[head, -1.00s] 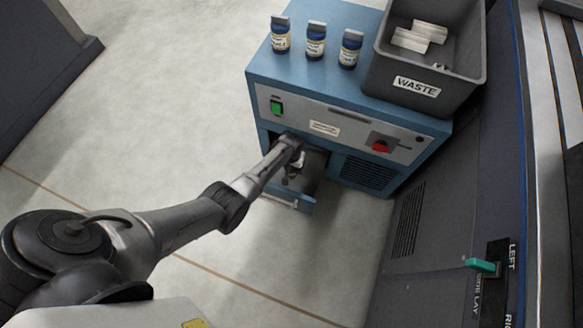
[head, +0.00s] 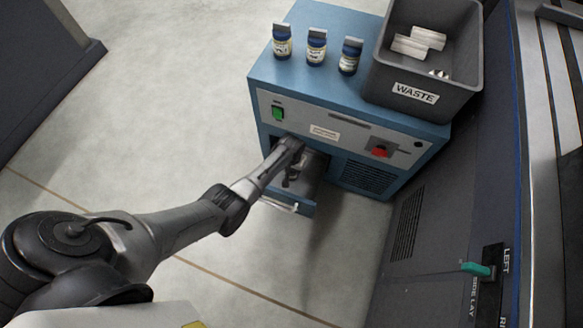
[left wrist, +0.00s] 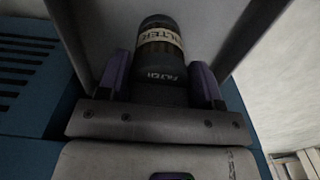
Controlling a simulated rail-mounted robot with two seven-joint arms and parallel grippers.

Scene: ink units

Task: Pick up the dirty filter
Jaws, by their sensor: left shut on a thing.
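The filter (left wrist: 160,42) is a dark cylinder with a cream band lettered "FILTER", seen in the left wrist view between the purple finger pads. My left gripper (left wrist: 161,82) is shut on it. In the head view my left gripper (head: 291,176) is down in the open drawer (head: 307,207) at the front of the blue cabinet (head: 262,78). The filter is mostly hidden there by my gripper and wrist. I cannot tell whether it touches the drawer floor. My right gripper is not in view.
Several small details sit on the cabinet front: a green switch (head: 278,113) and a red knob (head: 380,152). Three blue bottles (head: 317,47) stand on top, beside a grey waste bin (head: 440,98) holding white pieces. A dark machine (head: 425,215) stands close on the right.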

